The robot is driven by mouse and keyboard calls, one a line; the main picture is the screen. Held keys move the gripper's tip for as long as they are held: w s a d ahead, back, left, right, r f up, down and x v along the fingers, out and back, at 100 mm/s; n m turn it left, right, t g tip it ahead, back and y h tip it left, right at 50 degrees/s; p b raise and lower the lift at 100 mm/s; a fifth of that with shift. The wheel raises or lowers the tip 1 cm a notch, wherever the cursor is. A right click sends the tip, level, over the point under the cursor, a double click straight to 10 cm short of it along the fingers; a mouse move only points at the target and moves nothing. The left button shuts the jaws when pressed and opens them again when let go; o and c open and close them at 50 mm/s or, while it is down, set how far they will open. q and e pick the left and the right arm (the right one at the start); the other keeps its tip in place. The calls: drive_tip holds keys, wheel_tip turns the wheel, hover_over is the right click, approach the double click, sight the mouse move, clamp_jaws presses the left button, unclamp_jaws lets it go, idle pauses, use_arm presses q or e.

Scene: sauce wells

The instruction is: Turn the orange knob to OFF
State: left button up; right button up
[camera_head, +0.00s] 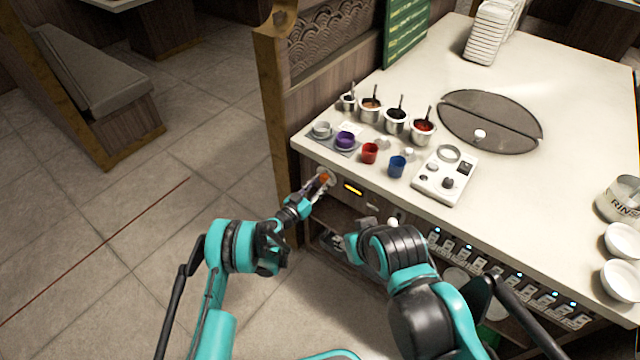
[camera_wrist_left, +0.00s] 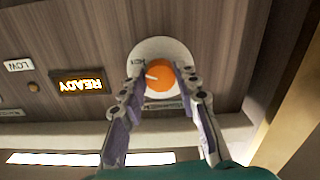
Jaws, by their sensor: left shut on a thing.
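The orange knob (camera_wrist_left: 160,76) sits on a round white dial plate (camera_wrist_left: 150,50) on the counter's wooden front panel. In the left wrist view a white pointer mark on the knob points to the left. Small lettering shows on the plate left of the knob; I cannot read it surely. My left gripper (camera_wrist_left: 156,82) is shut on the knob, one finger on each side. In the head view the knob (camera_head: 324,177) shows small at the tip of my left gripper (camera_head: 320,182). My right arm is in front of the counter; its gripper (camera_head: 372,228) shows only in part.
On the counter top (camera_head: 560,90) stand several sauce wells, a red cup (camera_head: 370,153), a blue cup (camera_head: 397,167) and a white control box (camera_head: 440,185). Open floor lies to the left.

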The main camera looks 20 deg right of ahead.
use_arm(q)
drive_tip(key=n, duration=1.1)
drive_tip(key=shift+r+n, duration=0.1)
drive_tip(key=shift+n, duration=0.3)
drive_tip(key=n, duration=1)
drive_tip(key=shift+r, duration=0.1)
drive_tip(key=shift+n, duration=0.4)
drive_tip(key=o, duration=1.2)
drive_tip(key=shift+c, duration=0.2)
